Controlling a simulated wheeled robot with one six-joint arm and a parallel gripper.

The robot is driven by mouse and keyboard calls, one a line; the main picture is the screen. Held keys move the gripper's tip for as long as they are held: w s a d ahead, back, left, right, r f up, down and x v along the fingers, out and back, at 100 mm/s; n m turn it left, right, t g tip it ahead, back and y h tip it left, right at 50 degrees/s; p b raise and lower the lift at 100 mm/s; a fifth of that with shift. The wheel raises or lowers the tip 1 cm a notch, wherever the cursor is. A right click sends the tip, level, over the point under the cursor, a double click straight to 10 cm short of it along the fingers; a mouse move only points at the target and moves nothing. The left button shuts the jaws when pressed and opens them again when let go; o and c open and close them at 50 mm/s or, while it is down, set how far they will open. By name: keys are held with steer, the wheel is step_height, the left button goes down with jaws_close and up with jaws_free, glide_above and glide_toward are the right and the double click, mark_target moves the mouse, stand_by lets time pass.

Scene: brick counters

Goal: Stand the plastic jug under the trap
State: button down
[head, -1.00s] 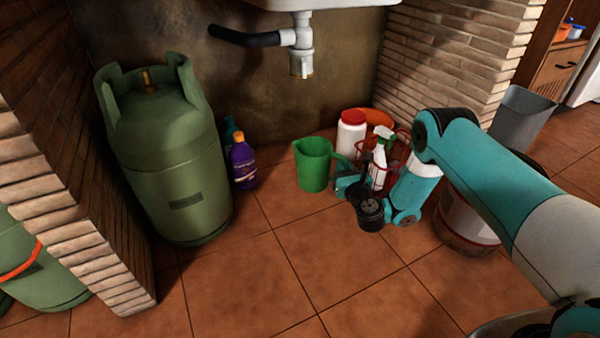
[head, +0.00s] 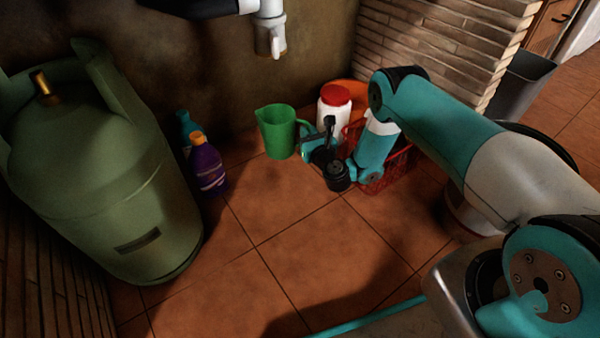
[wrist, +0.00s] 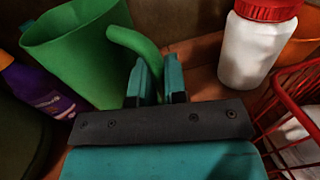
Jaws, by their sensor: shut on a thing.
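The green plastic jug (head: 277,131) stands upright on the tiled floor near the back wall, its handle toward the right. The white trap (head: 270,35) hangs from above at the top of the head view, up and slightly left of the jug. My gripper (head: 306,141) is at the jug's right side. In the wrist view my gripper (wrist: 157,82) has its fingers closed around the handle of the jug (wrist: 82,50). The lower tip of the handle is hidden by the fingers. I cannot tell whether the jug's base touches the floor.
A large green gas cylinder (head: 95,185) stands at left, with a purple bottle (head: 206,165) and a teal bottle (head: 185,126) beside it. A white tub with red lid (head: 334,105) and a red basket (head: 388,172) are right of the jug. The floor in front is clear.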

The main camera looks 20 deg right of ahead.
step_height(320, 180, down, 14)
steer(key=b, duration=0.8)
steer(key=shift+f+b, duration=0.15)
steer(key=shift+b, duration=0.15)
steer(key=c, duration=1.2)
jaws_free()
steer(key=shift+o, duration=0.2)
